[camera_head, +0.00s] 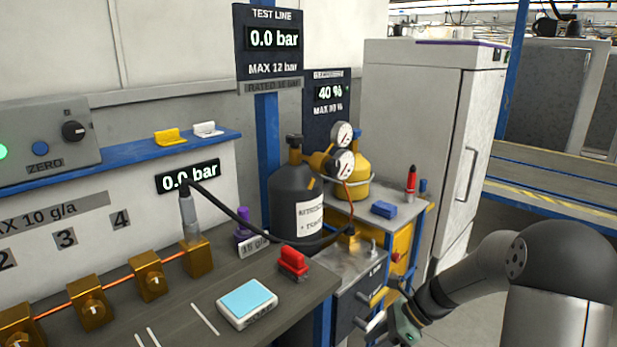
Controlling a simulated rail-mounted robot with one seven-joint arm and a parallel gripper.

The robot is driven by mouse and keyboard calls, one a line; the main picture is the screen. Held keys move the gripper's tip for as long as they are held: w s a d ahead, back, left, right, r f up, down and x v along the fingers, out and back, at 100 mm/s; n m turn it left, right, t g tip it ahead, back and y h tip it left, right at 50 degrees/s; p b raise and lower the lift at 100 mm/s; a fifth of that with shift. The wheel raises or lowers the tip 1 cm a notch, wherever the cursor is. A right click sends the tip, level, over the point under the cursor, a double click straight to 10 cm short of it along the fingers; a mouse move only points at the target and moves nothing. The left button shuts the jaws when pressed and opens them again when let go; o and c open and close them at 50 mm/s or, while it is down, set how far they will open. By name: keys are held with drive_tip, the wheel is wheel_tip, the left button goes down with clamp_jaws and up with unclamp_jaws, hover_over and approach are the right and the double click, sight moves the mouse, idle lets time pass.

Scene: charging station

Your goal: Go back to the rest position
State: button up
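My gripper (385,312) is at the lower right, in front of the dark drawer unit and below the benchtop's right end. Its fingers show as small light and yellowish parts; whether they are open or shut is not clear. No object is clearly seen in it. My arm comes in from the right edge, bent at a large dark joint.
The bench (180,305) carries brass valve blocks (150,276), a red clip (292,262) and a blue-topped scale (248,302). A black hose (240,222) runs from a grey probe to the side table (350,262). A dark nitrogen cylinder (295,200) stands behind.

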drive_tip(key=s+r+n+h+p, duration=0.4)
drive_tip(key=s+r+n, duration=0.5)
drive_tip(key=s+n, duration=0.2)
drive_tip(key=s+a+r+n+h+p, duration=0.1)
drive_tip(key=s+r+n+h+p, duration=0.3)
drive_tip(key=s+r+n, duration=0.5)
drive_tip(key=s+n, duration=0.1)
drive_tip(key=s, duration=0.2)
drive_tip(key=shift+a+n+t+h, duration=0.15)
drive_tip(key=shift+n+t+h, duration=0.25)
drive_tip(key=shift+w, duration=0.1)
drive_tip(key=shift+c, duration=0.6)
